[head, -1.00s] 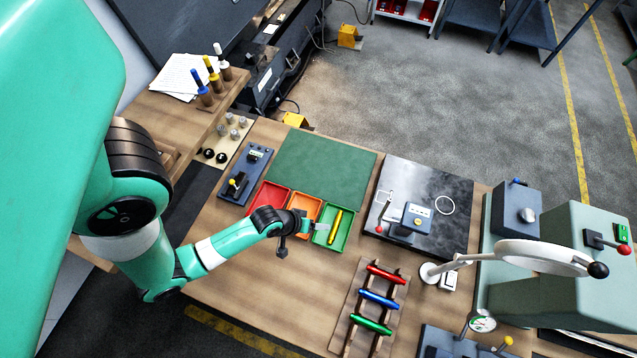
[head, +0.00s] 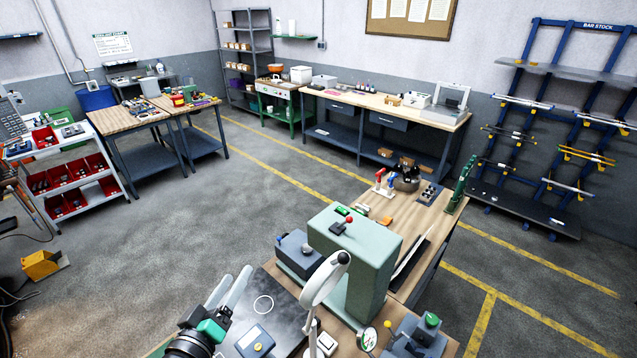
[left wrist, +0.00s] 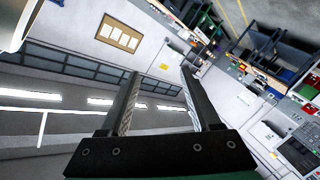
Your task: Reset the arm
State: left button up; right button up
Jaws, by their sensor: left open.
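My left gripper (head: 233,288) is at the bottom of the head view, with its two pale fingers apart and pointing up and to the right. It appears in front of the dark surface plate (head: 258,322); its height above the plate is hard to tell. In the left wrist view the gripper (left wrist: 157,88) shows two dark fingers spread apart with nothing between them. Beyond them are a wall and windows. My right gripper shows in neither view.
A green-grey machine block (head: 362,250) with a red knob and a white ring lamp (head: 325,280) stand to the right of my left gripper. A small blue gauge box (head: 254,341) sits on the plate. Open grey floor (head: 200,230) lies beyond the bench.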

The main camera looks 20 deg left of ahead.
pick_arm(q)
jog(key=w+d+r+m+t+h, duration=0.1)
jog(key=d+r+t, duration=0.1)
jog(key=r, duration=0.6)
jog(key=d+r+m+t, duration=0.1)
jog(key=d+r+t, duration=0.1)
jog(key=r, duration=0.6)
jog(key=s+d+r+m+t, duration=0.1)
jog(key=s+r, duration=0.3)
jog(key=r, duration=0.4)
jog(key=s+d+r+m+t+h, duration=0.1)
jog(key=s+d+r+m+t, duration=0.1)
jog(key=r, duration=0.6)
jog(key=s+d+r+m+t+h, duration=0.1)
jog(key=s+r+m+t, duration=0.2)
jog(key=s+r, duration=0.3)
notch_tip(320, 180, up, 3)
jog(key=shift+d+m+t, duration=0.4)
jog(key=shift+m, duration=0.3)
